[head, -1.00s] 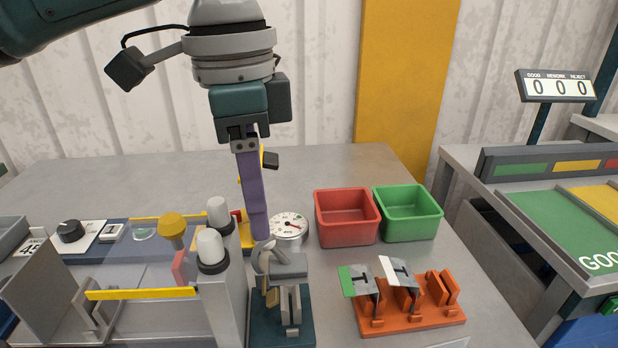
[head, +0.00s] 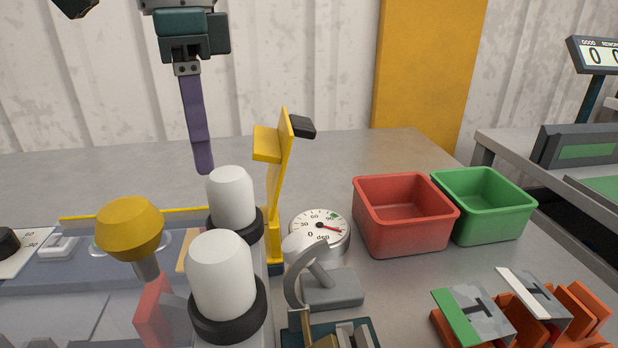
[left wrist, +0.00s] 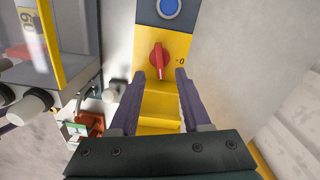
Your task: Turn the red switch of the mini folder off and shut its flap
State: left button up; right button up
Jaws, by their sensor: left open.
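The red switch (left wrist: 159,60) sits on a yellow panel in the left wrist view, its grip upright in the picture, with a "0" mark to its right. A yellow stepped part (left wrist: 160,106), perhaps the flap, lies below it between my fingers. In the head view the yellow upright (head: 275,195) of the mini folder (head: 95,285) shows edge-on with a projecting plate; the switch's face is hidden there. My left gripper (head: 197,125) is open and empty, left of the upright; its two purple fingers (left wrist: 159,88) show apart in the wrist view. My right gripper is not in view.
White-capped posts (head: 231,200) and a yellow knob (head: 130,228) stand left of the upright. A dial gauge (head: 320,230), red bin (head: 404,235) and green bin (head: 490,222) are to its right. An orange rack (head: 585,300) holds parts. A blue button (left wrist: 169,7) lies above the switch.

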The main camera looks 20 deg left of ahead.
pick_arm(q)
notch_tip(320, 180, down, 9)
jog(key=shift+s+d+r+b, duration=0.1)
jog(key=shift+r+b, duration=0.1)
jog(key=shift+b, duration=0.55)
grip_shut()
